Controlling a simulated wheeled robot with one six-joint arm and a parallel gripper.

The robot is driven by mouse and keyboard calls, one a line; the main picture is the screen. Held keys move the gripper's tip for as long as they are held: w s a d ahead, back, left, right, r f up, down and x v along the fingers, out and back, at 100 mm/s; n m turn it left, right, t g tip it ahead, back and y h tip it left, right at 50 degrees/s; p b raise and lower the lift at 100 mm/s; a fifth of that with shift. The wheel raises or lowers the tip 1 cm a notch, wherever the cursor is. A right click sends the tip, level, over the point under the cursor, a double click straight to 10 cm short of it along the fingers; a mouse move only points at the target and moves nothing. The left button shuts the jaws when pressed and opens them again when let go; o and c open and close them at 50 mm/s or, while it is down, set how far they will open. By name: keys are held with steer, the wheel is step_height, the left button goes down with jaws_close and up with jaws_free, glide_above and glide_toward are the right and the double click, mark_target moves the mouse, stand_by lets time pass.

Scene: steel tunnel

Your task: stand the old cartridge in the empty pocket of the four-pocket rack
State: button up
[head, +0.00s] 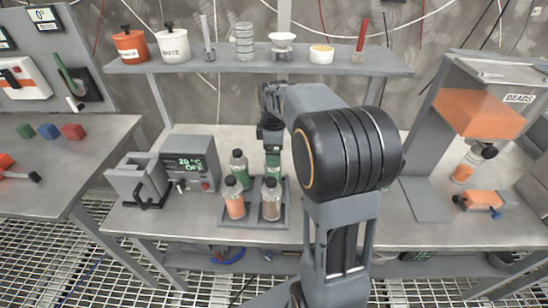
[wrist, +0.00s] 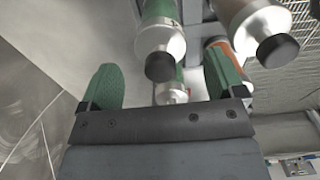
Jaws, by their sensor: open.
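The rack (head: 253,222) stands on the middle of the bench. Which one is the old cartridge I cannot tell. My gripper (head: 273,155) points down over the back right pocket, its green pads apart in the wrist view (wrist: 160,80); it hides what that pocket holds. In the wrist view, a green-bodied cartridge (wrist: 158,38) and a brownish one (wrist: 262,32) show close, caps toward me.
A grey display box (head: 190,165) and a grey holder (head: 137,178) are left of the rack. A bead dispenser (head: 480,110) stands right, with an orange capped bottle (head: 467,166) below it. A shelf (head: 260,66) of jars runs behind my arm.

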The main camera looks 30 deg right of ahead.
step_height(320, 180, up, 7)
steer(key=shift+p, duration=0.3)
steer(key=shift+s+a+r, duration=0.1)
steer(key=shift+r, duration=0.2)
steer(key=s+a+m, duration=0.2)
steer(key=s+a+f+m+t, duration=0.1)
steer(key=s+a+m, duration=0.1)
steer(key=s, duration=0.1)
steer(key=s+a+m, duration=0.2)
steer(key=s, duration=0.1)
steer(key=shift+s+a+f+t, duration=0.1)
steer(key=shift+f+t, duration=0.25)
steer(key=shift+t, duration=0.05)
steer(key=s+a+f+m+t, duration=0.1)
steer(key=s+a+f+m, duration=0.2)
steer(key=s+f+m, duration=0.2)
steer(key=s+m, duration=0.1)
steer(key=s, duration=0.1)
steer(key=shift+s+a+f+t, duration=0.2)
steer(key=shift+s+f+t, duration=0.05)
steer(key=shift+s+t, duration=0.05)
